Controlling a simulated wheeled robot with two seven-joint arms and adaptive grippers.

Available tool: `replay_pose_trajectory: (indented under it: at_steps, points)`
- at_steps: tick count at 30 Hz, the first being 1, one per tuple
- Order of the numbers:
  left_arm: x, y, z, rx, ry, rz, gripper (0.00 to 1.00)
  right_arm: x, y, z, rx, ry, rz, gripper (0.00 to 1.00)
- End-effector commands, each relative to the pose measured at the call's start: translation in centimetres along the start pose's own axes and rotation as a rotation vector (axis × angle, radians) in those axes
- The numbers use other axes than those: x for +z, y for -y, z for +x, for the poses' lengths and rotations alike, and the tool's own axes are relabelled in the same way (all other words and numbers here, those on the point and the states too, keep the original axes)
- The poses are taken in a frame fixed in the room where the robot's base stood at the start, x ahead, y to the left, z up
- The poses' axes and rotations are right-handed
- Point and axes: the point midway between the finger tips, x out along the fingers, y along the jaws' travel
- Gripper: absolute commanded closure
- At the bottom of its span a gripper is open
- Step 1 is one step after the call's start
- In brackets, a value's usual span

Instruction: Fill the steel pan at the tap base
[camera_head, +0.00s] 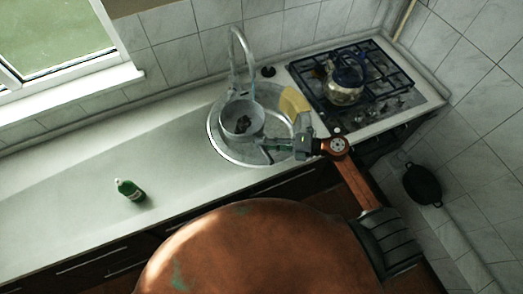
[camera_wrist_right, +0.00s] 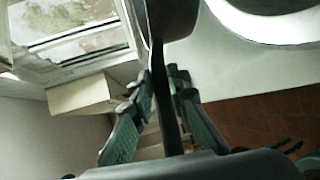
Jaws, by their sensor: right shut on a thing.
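The steel pan (camera_head: 228,122), round and grey with some dark shapes showing inside, is over the round sink (camera_head: 221,151), just in front of the tap (camera_head: 236,48). I cannot tell whether it touches the sink bottom. No water stream shows. My right gripper (camera_head: 270,147) is shut on the pan's handle, to the lower right of the pan. In the right wrist view the dark handle (camera_wrist_right: 165,100) runs between the two fingers (camera_wrist_right: 160,88), and the pan's side (camera_wrist_right: 172,18) shows at the top. My left gripper is not in view.
A yellow object (camera_head: 293,102) lies at the sink's right rim. A kettle (camera_head: 343,95) stands on the gas hob (camera_head: 318,88) to the right. A black pan (camera_head: 422,185) hangs on the right wall.

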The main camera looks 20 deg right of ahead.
Motion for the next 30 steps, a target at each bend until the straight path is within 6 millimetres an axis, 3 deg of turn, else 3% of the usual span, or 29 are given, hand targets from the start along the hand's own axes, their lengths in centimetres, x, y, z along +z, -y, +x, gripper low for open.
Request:
replay_pose_trajectory:
  at_steps: [10, 30]
  points:
    - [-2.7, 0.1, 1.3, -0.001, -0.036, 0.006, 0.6, 3.8, 0.2, -0.5, 0.002, 0.003, -0.003, 1.0]
    - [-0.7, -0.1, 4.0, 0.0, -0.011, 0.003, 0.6, 10.8, 0.7, -1.1, 0.003, 0.003, -0.004, 1.0]
